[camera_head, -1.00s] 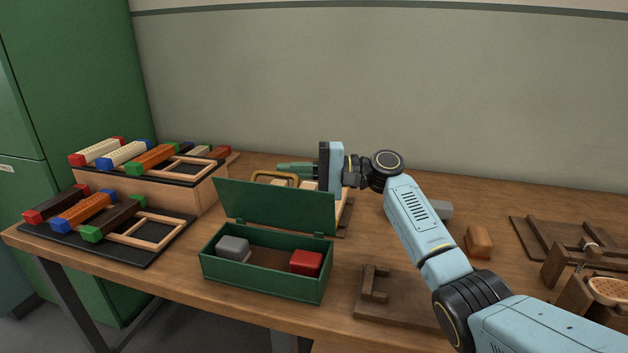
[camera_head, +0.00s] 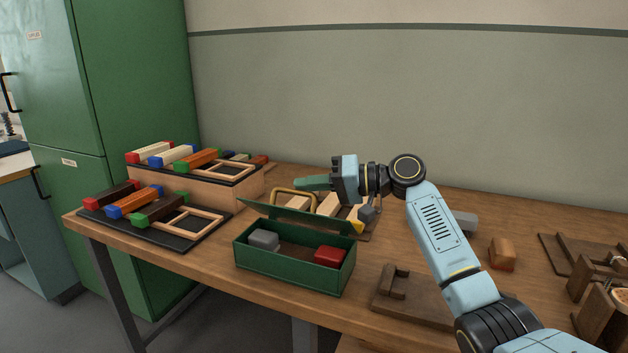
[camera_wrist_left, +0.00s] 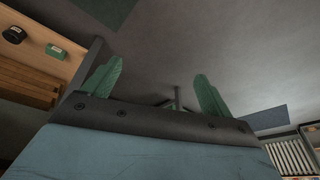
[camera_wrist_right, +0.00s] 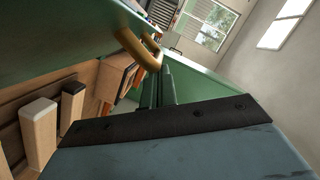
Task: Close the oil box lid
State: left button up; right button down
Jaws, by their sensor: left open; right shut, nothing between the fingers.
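The green oil box (camera_head: 290,270) stands on the wooden table with a grey block (camera_head: 264,240) and a red block (camera_head: 329,256) inside. Its green lid (camera_head: 300,215) is raised at the rear edge and shows nearly edge-on, apparently leaning forward; the box's inside is visible. My right gripper (camera_head: 314,184) is shut and empty, its fingers pointing left just above and behind the lid. Contact cannot be told. In the right wrist view a green panel, likely the lid (camera_wrist_right: 60,35), fills the upper left. My left gripper (camera_wrist_left: 157,88) is open and empty, away from the box.
A tan handle (camera_head: 294,191) and pale wooden blocks (camera_head: 327,204) are behind the box. Racks of colored bars (camera_head: 150,235) stand at the left. A wooden fixture (camera_head: 412,297) is at the right, near a brown block (camera_head: 502,254).

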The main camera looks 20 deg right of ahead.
aim_at(296, 214)
jog(key=s+a+f+n+h, duration=0.1)
jog(key=s+a+f+n, duration=0.1)
jog(key=s+a+f+n+t+h, duration=0.1)
jog(key=s+f+n, duration=0.1)
jog(key=n, duration=0.1)
jog(key=shift+s+a+b, duration=0.15)
jog(key=shift+a+b, duration=0.15)
jog(key=shift+a, duration=0.1)
pick_arm(q)
jog(key=s+r, duration=0.2)
jog(key=r, duration=0.1)
jog(key=shift+d+b, duration=0.35)
pick_arm(e)
jog(key=shift+s+a+f+n+t+h, duration=0.15)
jog(key=shift+s+a+f+n, duration=0.15)
jog(key=shift+f+n, duration=0.2)
jog(key=shift+s+a+f+n+t+h, duration=0.2)
jog(key=shift+s+f+n, duration=0.1)
jog(key=shift+f+n, duration=0.2)
pick_arm(q)
jog(key=shift+r, duration=0.1)
jog(key=shift+w+r, duration=0.1)
jog(key=shift+w, duration=0.05)
pick_arm(e)
jog(key=shift+r, duration=0.1)
